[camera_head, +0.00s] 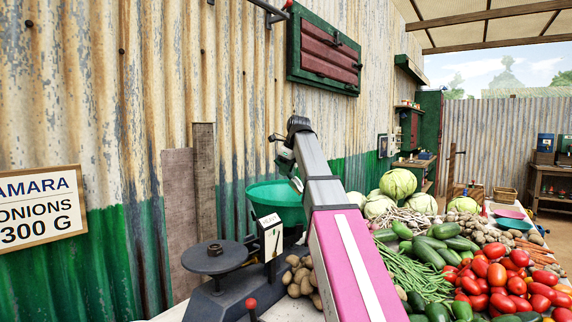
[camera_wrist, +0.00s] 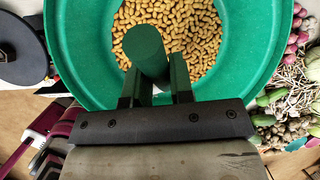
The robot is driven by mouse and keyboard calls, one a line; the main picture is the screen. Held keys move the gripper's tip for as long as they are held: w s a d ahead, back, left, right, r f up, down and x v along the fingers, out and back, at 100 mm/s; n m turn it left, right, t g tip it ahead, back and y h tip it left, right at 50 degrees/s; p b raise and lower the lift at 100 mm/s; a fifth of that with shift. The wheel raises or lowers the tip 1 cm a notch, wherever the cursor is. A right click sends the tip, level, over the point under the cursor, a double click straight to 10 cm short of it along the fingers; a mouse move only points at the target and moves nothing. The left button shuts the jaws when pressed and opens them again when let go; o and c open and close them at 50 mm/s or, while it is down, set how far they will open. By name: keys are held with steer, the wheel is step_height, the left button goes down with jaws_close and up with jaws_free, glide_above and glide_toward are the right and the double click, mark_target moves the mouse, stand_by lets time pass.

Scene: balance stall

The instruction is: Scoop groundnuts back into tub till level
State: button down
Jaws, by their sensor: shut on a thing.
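A wide green pan (camera_wrist: 75,62) of the balance holds a spread of groundnuts (camera_wrist: 200,25) across its bottom in the wrist view. It also shows in the head view (camera_head: 270,200), left of my arm, where the nuts are hidden. My gripper (camera_wrist: 158,85) is shut on a dark green cylinder (camera_wrist: 147,50), which is over the nuts. I cannot tell if it is the scoop's handle, or if it touches the nuts. In the head view my gripper (camera_head: 285,165) is above the pan, partly hidden by the arm. No separate tub is clearly seen.
The balance's dark round plate (camera_head: 215,257) is left of the pan, with a white pointer card (camera_head: 270,237) between them. Potatoes (camera_head: 300,277), cabbages (camera_head: 397,183), cucumbers (camera_head: 430,248) and tomatoes (camera_head: 510,285) crowd the right. A corrugated wall (camera_head: 150,90) stands close behind.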

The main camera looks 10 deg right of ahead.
step_height(320, 180, down, 8)
stand_by(0.8)
steer(key=shift+r, duration=0.1)
steer(key=shift+r, duration=7.05)
